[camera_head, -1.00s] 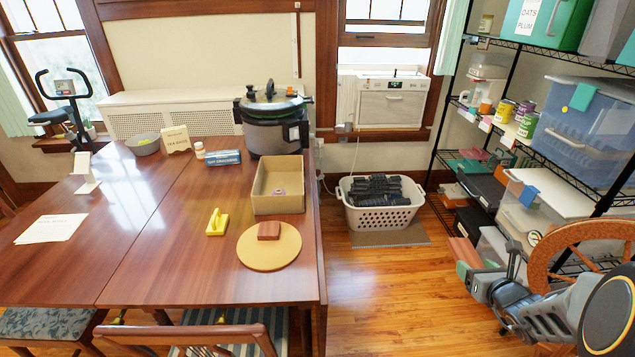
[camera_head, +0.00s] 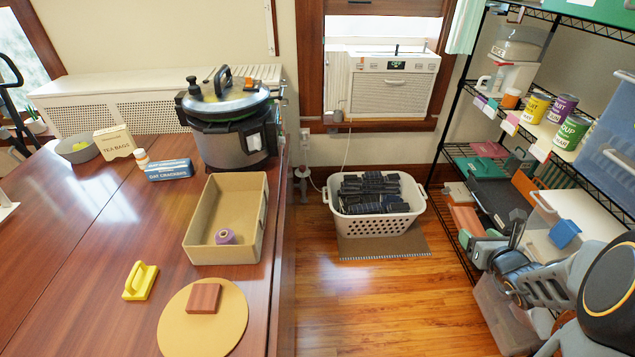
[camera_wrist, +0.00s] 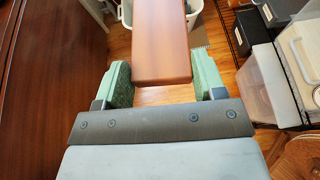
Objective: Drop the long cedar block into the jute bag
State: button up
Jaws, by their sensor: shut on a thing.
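My gripper (camera_wrist: 163,82) is shut on a long, smooth reddish-brown cedar block (camera_wrist: 161,38), which lies between the green fingers and sticks out ahead of them. In the head view, my gripper (camera_head: 478,244) and the held block (camera_head: 464,219) show at the right, in front of the shelf rack. A shorter reddish-brown block (camera_head: 203,298) lies on a round tan board (camera_head: 226,325) on the table. I cannot make out a jute bag in either view.
A white basket (camera_head: 374,222) of dark things stands on a floor mat (camera_head: 405,247). The table (camera_head: 60,280) fills the left and holds an open tan box (camera_head: 192,243), a yellow-handled tool (camera_head: 141,283) and a cooker (camera_head: 228,140). A loaded shelf rack (camera_head: 446,170) stands right. Floor between is clear.

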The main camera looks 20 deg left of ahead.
aim_at(240, 221)
jog(key=i, duration=1)
jog(key=u, duration=2.9)
